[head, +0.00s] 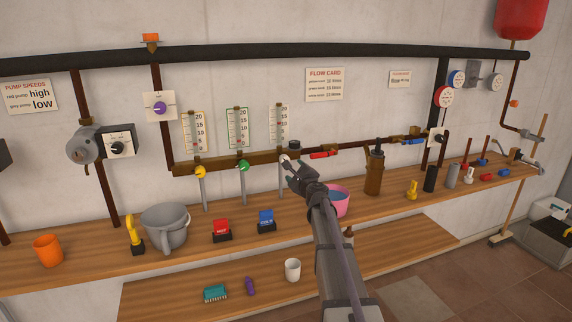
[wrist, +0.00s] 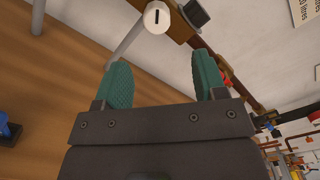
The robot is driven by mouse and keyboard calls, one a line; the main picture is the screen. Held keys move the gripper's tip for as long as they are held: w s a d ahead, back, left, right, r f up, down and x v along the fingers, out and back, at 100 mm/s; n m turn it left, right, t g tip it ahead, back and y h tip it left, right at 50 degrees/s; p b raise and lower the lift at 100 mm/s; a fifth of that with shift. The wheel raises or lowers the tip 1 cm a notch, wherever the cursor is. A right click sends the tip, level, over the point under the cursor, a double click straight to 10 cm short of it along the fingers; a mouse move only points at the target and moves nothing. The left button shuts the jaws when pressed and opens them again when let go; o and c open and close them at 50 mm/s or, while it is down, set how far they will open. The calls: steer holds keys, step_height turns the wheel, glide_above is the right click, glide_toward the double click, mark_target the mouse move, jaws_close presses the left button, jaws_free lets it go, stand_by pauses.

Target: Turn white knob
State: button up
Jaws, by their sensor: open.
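The white knob (head: 285,159) sits on the wooden manifold bar, below the rightmost flow gauge. In the wrist view the white knob (wrist: 156,17) shows as a round face with a dark mark, at the top of the picture. My gripper (head: 292,168) is just in front of the knob and slightly below it. In the wrist view its green fingertips (wrist: 162,72) are apart with nothing between them. The knob lies beyond the fingertips, and I see no contact.
A yellow knob (head: 200,172) and a green knob (head: 243,166) sit to the left on the same bar. A red-handled valve (head: 324,154) is to the right. A pink bucket (head: 339,202) stands on the bench (head: 190,222) behind my arm. A dark cap (wrist: 196,14) is beside the knob.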

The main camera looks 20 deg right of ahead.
mark_target(284, 159)
steer(key=w, duration=1)
steer(key=shift+w+d, duration=0.2)
steer(key=shift+w, duration=0.2)
steer(key=shift+c, duration=0.2)
